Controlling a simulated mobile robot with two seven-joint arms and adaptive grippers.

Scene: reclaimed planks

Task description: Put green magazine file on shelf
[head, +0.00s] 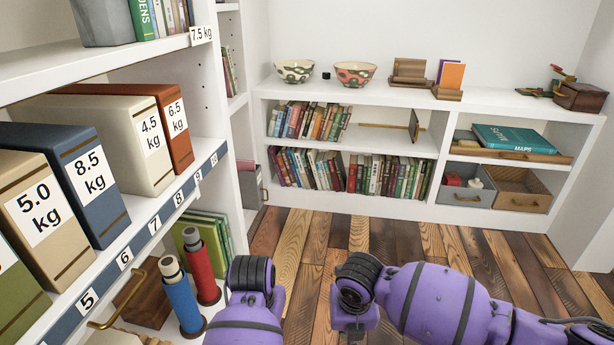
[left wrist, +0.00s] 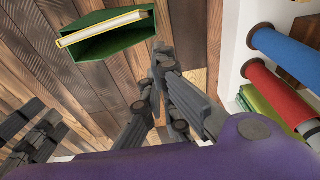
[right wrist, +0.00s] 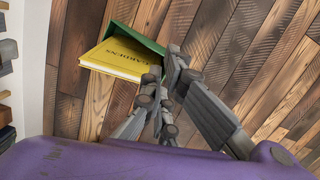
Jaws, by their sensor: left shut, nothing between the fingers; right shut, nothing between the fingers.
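The green magazine file (left wrist: 118,48) lies on the plank floor with a yellow book (left wrist: 104,27) in it. In the right wrist view the file (right wrist: 137,36) shows beside the book (right wrist: 128,57), whose cover reads GARDENS. The file is not visible in the head view. My left gripper (left wrist: 160,55) is shut and empty, just beside the file in its view. My right gripper (right wrist: 165,70) is shut and empty, its fingertips close to the file's edge; contact cannot be told. The white shelf (head: 110,285) at left has a numbered strip.
The shelf holds weight-labelled boxes: tan, blue (head: 75,180), cream (head: 120,140) and rust (head: 172,125). Below stand blue (head: 183,300) and red (head: 200,268) rolls, a wooden crate and green books. A low white bookcase (head: 390,205) lines the back wall. Floor between is clear.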

